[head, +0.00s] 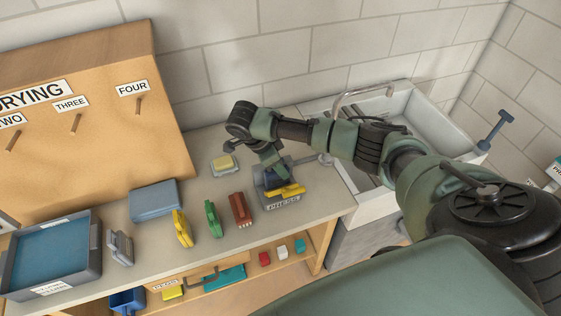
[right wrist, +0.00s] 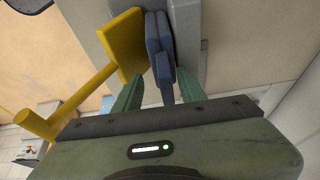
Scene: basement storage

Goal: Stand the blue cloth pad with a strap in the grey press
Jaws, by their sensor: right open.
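The grey press (head: 263,191) stands near the right end of the bench, with a "PRESS" label on its front. Its yellow plate and handle (right wrist: 122,45) also show in the right wrist view. The blue cloth pad (right wrist: 159,45) stands on edge in the press beside the yellow plate, its strap end towards my gripper. My right gripper (right wrist: 160,88) is open, with one finger on each side of the pad's near end and gaps visible. My left gripper is out of view.
Yellow (head: 182,228), green (head: 213,219) and brown (head: 240,210) items stand left of the press. A soap dish (head: 224,165) lies behind them. A tray of blue liquid (head: 97,262) is far left; a white sink (head: 412,100) is right. A pegged board (head: 150,70) rises behind.

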